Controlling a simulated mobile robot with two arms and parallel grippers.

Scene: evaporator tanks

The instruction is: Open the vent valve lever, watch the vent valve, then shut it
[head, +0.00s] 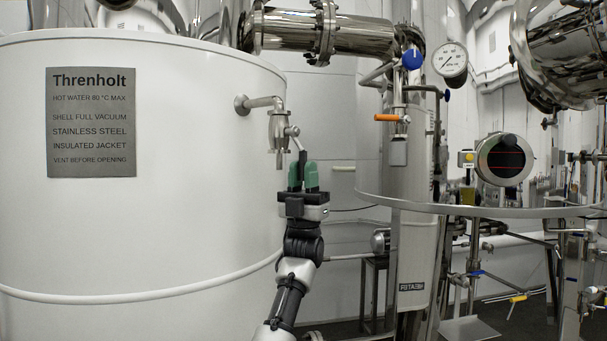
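The vent valve (279,132) is a small steel valve on a short pipe from the side of the big white tank. Its lever (301,154) starts at the valve's right side and hangs down, with a dark grip at a slight tilt. My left gripper (303,176) comes up from below with green fingers on either side of the lever's lower end. The fingers are close together with the lever between them and look shut on it. The lower tip of the lever is hidden by the fingers. My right gripper is not in view.
The white tank (150,230) with a Threnholt sign (91,122) fills the left. To the right stand a steel column with an orange handle (387,118), a blue knob (411,59), a pressure gauge (451,60) and a curved metal rail (470,211).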

